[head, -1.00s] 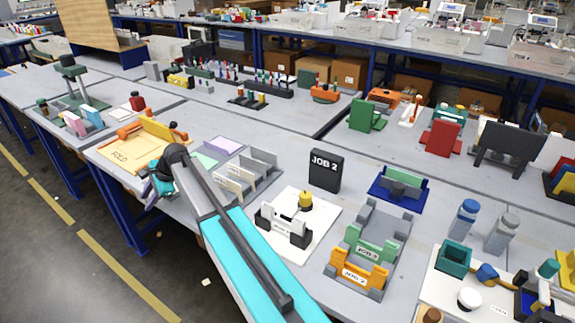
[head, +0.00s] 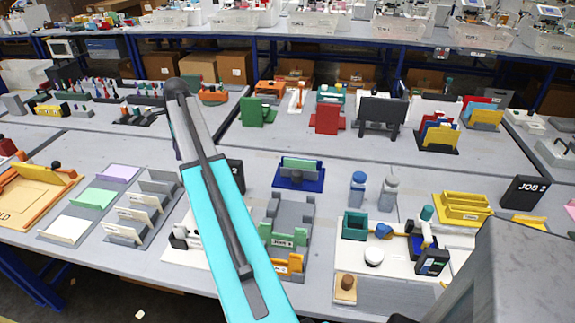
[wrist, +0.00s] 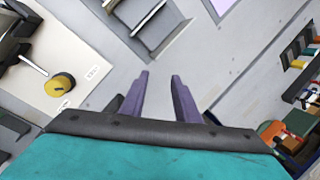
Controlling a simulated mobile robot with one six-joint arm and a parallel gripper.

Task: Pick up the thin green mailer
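Several green things show in the head view, and I cannot tell for sure which one is the thin green mailer. A flat light green piece (head: 95,197) lies between a lilac and a white one at the left. A thin green piece (head: 300,165) stands in a blue holder (head: 298,185) near the middle. A green part marked JOB (head: 283,236) sits in a grey rack (head: 292,212). My gripper (wrist: 160,80) has its purple fingers apart, with nothing between them, above the grey table. In the head view my arm mostly hides it.
A divided rack of white cards (head: 140,212) stands left of the arm. Two bottles (head: 357,190) stand right of the blue holder. Bare table lies behind the blue holder.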

